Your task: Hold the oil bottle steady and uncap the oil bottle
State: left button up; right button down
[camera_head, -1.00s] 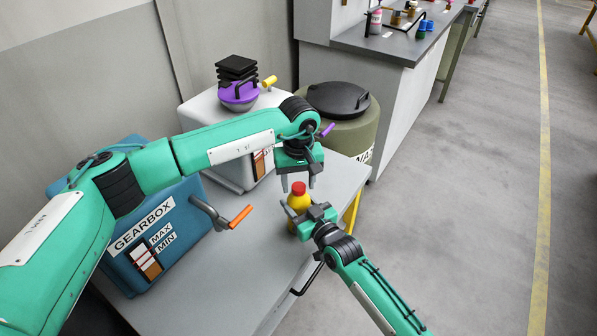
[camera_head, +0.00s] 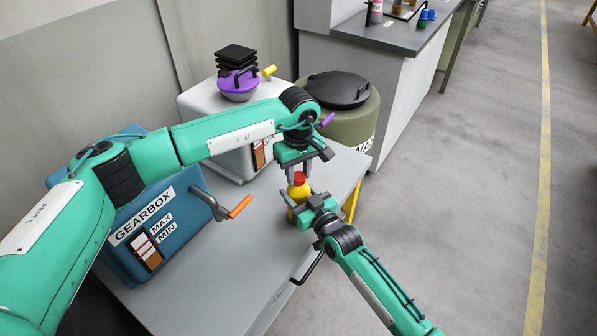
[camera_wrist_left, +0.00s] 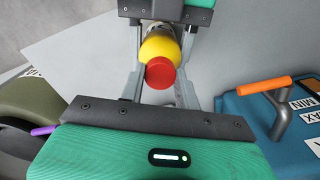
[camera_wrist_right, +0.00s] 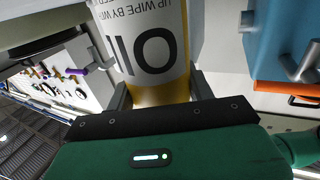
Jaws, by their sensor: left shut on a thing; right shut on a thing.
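The yellow oil bottle (camera_head: 296,199) with its red cap (camera_head: 299,178) stands upright by the right edge of the grey table. My right gripper (camera_head: 302,208) is shut on the bottle's body from the front. The right wrist view shows the white "OIL" label of the bottle (camera_wrist_right: 148,45) close up. My left gripper (camera_head: 297,177) points down over the bottle, shut on the red cap. In the left wrist view the cap (camera_wrist_left: 161,73) sits between the fingers, with the right gripper behind it. The cap still appears seated on the bottle.
A blue gearbox (camera_head: 160,225) with an orange-handled crank (camera_head: 238,208) stands left on the grey table (camera_head: 236,263). A white unit (camera_head: 225,158) with a purple-topped filler is behind. A green drum (camera_head: 350,128) with a black lid stands beyond the table.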

pick_arm(q)
jog(key=n, duration=0.4)
jog(key=shift+n, duration=0.4)
jog(key=n, duration=0.7)
jog(key=shift+n, duration=0.3)
jog(key=n, duration=0.7)
jog(key=shift+n, duration=0.4)
jog(key=n, duration=0.7)
jog(key=shift+r+n, duration=0.1)
jog(key=shift+n, duration=0.3)
jog(key=n, duration=0.4)
